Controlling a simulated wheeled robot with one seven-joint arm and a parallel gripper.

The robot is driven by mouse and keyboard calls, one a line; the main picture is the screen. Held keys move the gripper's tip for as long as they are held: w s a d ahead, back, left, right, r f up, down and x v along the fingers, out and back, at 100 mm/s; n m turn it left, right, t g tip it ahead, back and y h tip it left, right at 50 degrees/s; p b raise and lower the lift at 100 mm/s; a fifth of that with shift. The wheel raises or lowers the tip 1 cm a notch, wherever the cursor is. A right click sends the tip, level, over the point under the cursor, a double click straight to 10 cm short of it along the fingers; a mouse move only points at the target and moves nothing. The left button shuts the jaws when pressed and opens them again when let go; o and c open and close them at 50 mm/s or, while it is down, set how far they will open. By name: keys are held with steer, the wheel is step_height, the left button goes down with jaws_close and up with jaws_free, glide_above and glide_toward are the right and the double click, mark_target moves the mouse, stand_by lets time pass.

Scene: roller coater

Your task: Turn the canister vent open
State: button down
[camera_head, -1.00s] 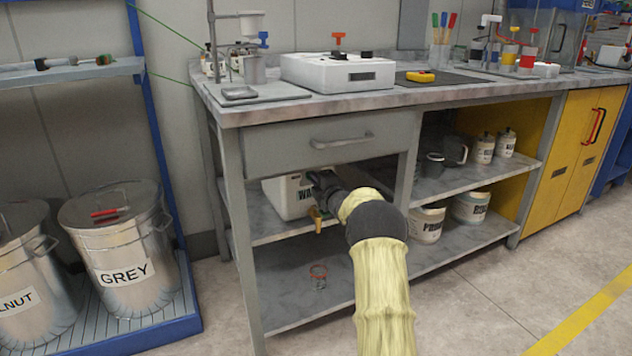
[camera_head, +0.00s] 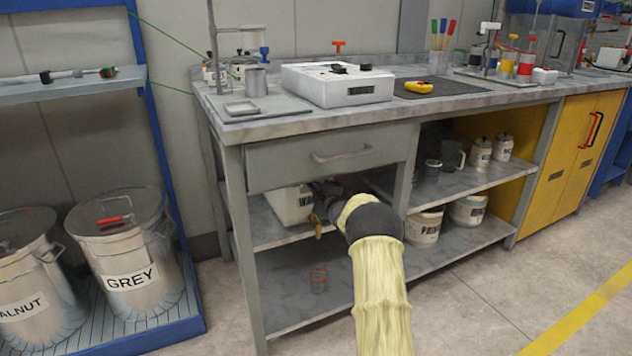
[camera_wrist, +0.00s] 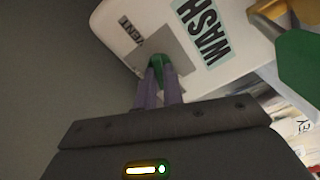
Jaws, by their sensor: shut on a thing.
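The white canister labelled WASH (camera_wrist: 178,25) stands on the shelf under the drawer; in the head view (camera_head: 291,203) its right part is hidden by my arm. In the wrist view it carries a VENT label (camera_wrist: 131,30) and a grey patch. The green vent knob (camera_wrist: 157,64) sits by that patch. My gripper (camera_wrist: 158,76) is shut on the knob, with a purple finger on each side. In the head view my gripper (camera_head: 325,195) is at the canister's upper right, small and partly hidden under the drawer.
A brass tap (camera_head: 318,226) juts from the canister's front near the shelf edge. The drawer (camera_head: 300,158) lies close above my gripper. White tubs (camera_head: 425,226) stand to the right.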

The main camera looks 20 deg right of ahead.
steer(key=m+p, duration=0.3)
steer(key=shift+r+m+p, duration=0.15)
steer(key=shift+m+p, duration=0.15)
steer(key=shift+m, duration=0.1)
steer(key=m+p, duration=0.3)
steer(key=shift+m, duration=0.3)
steer(key=m+p, duration=0.2)
steer(key=m, duration=0.1)
steer(key=shift+f+m+p, duration=0.3)
steer(key=shift+m+p, duration=0.3)
steer(key=shift+m, duration=0.8)
steer(key=c, duration=1.5)
jaws_free()
steer(key=shift+s+r, duration=0.1)
steer(key=shift+s, duration=0.05)
